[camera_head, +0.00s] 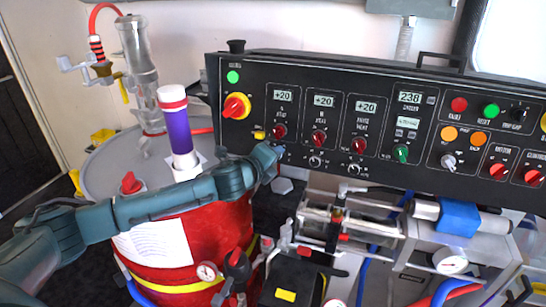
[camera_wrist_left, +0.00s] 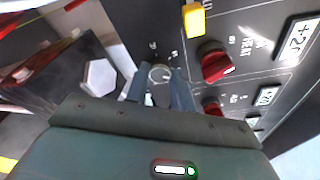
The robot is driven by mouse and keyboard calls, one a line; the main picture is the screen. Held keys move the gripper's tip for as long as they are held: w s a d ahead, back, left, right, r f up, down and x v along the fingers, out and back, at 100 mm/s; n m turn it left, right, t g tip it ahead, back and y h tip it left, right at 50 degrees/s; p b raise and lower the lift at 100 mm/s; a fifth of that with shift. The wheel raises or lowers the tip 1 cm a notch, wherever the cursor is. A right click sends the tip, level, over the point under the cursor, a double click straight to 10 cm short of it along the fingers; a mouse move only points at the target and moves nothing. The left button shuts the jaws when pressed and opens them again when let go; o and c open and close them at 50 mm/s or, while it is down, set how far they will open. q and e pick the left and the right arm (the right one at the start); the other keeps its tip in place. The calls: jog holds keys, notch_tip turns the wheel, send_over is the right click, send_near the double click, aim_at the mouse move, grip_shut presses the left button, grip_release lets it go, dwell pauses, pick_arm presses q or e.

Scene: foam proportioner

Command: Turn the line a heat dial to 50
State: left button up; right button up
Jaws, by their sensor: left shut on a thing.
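The line A column of the black panel has a display reading +20 (camera_head: 283,96) and a red knob (camera_head: 279,131) below it. In the left wrist view the red knob (camera_wrist_left: 216,66) stands right of my gripper. A small dial (camera_wrist_left: 160,73) with a pale face sits below the red knob in the same column. My left gripper (camera_wrist_left: 160,88) is shut on this small dial, one finger on each side. In the head view my left gripper (camera_head: 274,163) covers the dial. The dial's exact reading is too small to tell. My right gripper is not in view.
The two neighbouring columns carry similar red knobs (camera_head: 319,138) and small black dials (camera_head: 315,161). A yellow part (camera_wrist_left: 194,19) sits close to the gripper on the panel. A red drum (camera_head: 200,250) stands under my left arm, with hoses and gauges below the panel.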

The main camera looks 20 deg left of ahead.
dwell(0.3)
pick_arm(q)
jog(key=o, duration=1)
jog(key=b+v, duration=0.1)
jog(key=v, duration=1.2)
jog(key=shift+b, duration=0.35)
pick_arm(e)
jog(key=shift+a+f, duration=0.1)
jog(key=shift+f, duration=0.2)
pick_arm(q)
jog(key=shift+a+r, duration=0.1)
